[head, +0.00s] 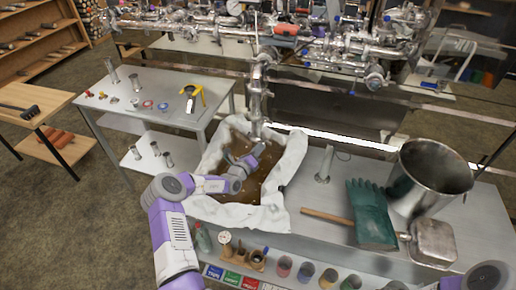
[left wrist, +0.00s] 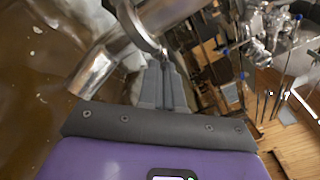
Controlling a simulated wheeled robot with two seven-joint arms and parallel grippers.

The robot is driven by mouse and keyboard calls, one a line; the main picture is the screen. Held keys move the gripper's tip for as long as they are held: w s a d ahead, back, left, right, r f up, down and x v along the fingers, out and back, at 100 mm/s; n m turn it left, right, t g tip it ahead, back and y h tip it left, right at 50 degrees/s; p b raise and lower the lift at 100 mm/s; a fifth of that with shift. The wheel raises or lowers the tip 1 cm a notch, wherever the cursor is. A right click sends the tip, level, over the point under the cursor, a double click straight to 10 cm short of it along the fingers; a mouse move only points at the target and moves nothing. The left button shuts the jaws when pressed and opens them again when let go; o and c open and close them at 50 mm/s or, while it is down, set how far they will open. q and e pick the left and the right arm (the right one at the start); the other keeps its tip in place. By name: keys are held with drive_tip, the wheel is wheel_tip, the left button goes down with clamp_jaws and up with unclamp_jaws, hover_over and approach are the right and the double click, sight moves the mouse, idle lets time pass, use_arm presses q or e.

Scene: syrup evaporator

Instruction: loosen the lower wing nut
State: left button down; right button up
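The steel pipe (head: 256,95) hangs down over the white-lined pan of brown syrup, with clamp joints along it. In the left wrist view, the pipe (left wrist: 98,62) and a clamp ring (left wrist: 135,25) are close up. A small metal piece at the clamp, perhaps the lower wing nut (left wrist: 163,50), shows just at my fingertips; its shape is too small to read. My left gripper (head: 260,147) is beside the pipe's lower end, above the pan. Its two grey fingers (left wrist: 164,62) lie close together; whether they grip the small piece is unclear. My right gripper is out of view.
The white-lined pan (head: 290,160) lies below my left gripper. A steel pot (head: 428,175), green glove (head: 371,212) and wooden-handled steel scoop (head: 433,242) crowd the right counter. A side table (head: 150,90) with small fittings stands left. Piping (head: 330,45) fills the back.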

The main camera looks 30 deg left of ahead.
use_arm(q)
drive_tip(key=shift+n+p, duration=1)
drive_tip(key=shift+n, duration=11)
drive_tip(key=shift+r, duration=0.1)
drive_tip(key=c, duration=1.3)
unclamp_jaws()
